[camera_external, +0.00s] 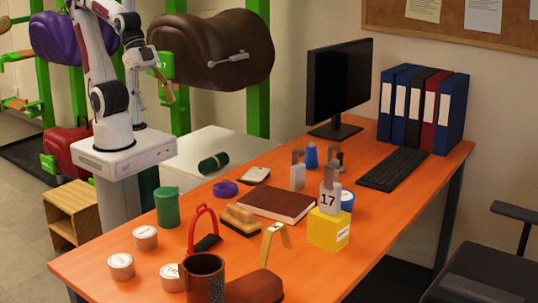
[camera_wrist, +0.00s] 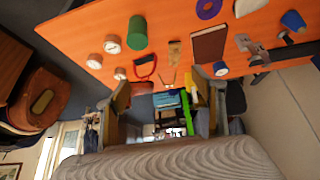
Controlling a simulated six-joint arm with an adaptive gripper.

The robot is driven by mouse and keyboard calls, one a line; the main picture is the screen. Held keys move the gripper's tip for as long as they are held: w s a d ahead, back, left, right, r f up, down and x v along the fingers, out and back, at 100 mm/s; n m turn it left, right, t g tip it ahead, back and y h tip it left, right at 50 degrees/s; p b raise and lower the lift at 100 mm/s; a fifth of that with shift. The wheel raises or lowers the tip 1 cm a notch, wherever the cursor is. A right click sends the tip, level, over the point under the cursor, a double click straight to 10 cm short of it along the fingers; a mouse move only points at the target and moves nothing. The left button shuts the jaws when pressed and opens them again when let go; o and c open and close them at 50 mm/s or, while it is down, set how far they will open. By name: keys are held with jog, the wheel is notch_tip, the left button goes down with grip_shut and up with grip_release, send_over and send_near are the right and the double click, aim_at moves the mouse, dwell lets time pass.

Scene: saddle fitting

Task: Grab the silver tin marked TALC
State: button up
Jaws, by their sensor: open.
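Three small round silver tins with pale lids stand at the near left of the orange table: one at the back (camera_external: 145,238), one at the left (camera_external: 121,267) and one at the right (camera_external: 171,278). Their lid print is too small to read, so I cannot tell which is marked TALC. The wrist view also shows three small round tins, including one near the green canister (camera_wrist: 112,44). My gripper (camera_external: 168,92) is high above and behind the table, away from the tins. In the wrist view its fingers (camera_wrist: 165,98) are apart with nothing held between them.
A green canister (camera_external: 167,207), red-handled tool (camera_external: 203,229), brown mug (camera_external: 203,279) and wooden brush (camera_external: 240,219) stand near the tins. A brown book (camera_external: 277,204), yellow box (camera_external: 328,229), monitor (camera_external: 338,84) and keyboard (camera_external: 393,169) are farther right. The table's left front corner is clear.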

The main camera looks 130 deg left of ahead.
jog(key=w+d+f+m+t+h, duration=0.1)
jog(key=w+d+f, duration=0.4)
jog(key=w+d, duration=0.45)
jog(key=m+t+h, duration=0.2)
jog(key=t+h, duration=0.1)
send_over(119, 254)
jog(key=a, duration=0.9)
notch_tip(119, 254, down, 16)
jog(key=r, duration=0.1)
jog(key=s+d+f, duration=0.1)
jog(key=f, duration=0.1)
jog(key=s+d+f+h, duration=0.1)
jog(key=s+d+f, duration=0.1)
jog(key=f, duration=0.1)
jog(key=s+d+f+m+t+h, duration=0.1)
jog(key=d+f, duration=0.1)
jog(key=f, duration=0.1)
jog(key=shift+s+d+f, duration=0.15)
jog(key=shift+d+f, duration=0.1)
jog(key=shift+s+d+f, duration=0.2)
jog(key=shift+s+f, duration=0.15)
jog(key=shift+w, duration=0.1)
jog(key=shift+x, duration=1.2)
jog(key=shift+w+d, duration=0.1)
